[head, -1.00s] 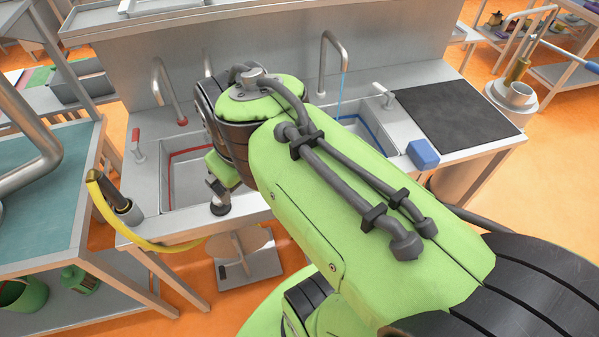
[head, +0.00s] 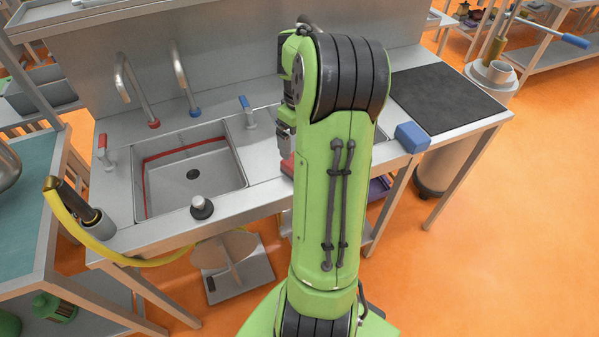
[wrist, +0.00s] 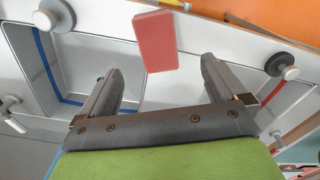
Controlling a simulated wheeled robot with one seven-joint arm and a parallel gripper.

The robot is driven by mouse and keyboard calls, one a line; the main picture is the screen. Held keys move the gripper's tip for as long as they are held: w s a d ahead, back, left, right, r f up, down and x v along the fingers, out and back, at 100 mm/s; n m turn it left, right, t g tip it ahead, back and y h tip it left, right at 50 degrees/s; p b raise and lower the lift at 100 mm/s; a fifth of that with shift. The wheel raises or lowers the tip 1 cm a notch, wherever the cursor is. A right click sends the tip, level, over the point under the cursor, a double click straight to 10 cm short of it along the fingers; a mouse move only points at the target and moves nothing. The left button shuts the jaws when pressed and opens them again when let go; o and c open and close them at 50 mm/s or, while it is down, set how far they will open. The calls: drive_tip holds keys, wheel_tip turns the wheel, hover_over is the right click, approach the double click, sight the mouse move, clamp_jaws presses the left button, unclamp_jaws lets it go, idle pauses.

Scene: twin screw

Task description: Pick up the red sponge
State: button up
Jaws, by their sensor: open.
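The red sponge (head: 288,165) lies on the counter near its front edge, right of the left basin, partly hidden by my arm in the head view. In the wrist view the red sponge (wrist: 155,40) shows as a flat red block just beyond the fingertips, between the lines of the two fingers. My gripper (wrist: 162,68) is open and empty, with the sponge ahead of it and not between the fingers. In the head view my gripper (head: 287,142) is mostly hidden by my arm, close by the sponge.
The left basin (head: 190,172) has a red band, two taps and a dark round knob (head: 201,207) at its front. A blue block (head: 412,137) sits at the counter's front right, near a black mat (head: 445,98). My arm hides most of the right basin.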

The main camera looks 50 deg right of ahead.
drive_tip(key=f, duration=0.4)
drive_tip(key=f+b, duration=0.1)
drive_tip(key=f, duration=0.2)
drive_tip(key=f+b, duration=0.1)
drive_tip(key=f, duration=0.3)
drive_tip(key=shift+w+d+f, duration=0.15)
drive_tip(key=shift+d+f, duration=0.15)
drive_tip(key=shift+f, duration=0.05)
drive_tip(key=shift+r, duration=0.1)
drive_tip(key=c, duration=1.1)
wheel_tip(320, 180, up, 10)
drive_tip(key=shift+r+p, duration=0.1)
drive_tip(key=shift+p, duration=1)
drive_tip(key=o, duration=0.4)
drive_tip(key=shift+c, duration=1.2)
drive_tip(key=shift+w+a, duration=0.1)
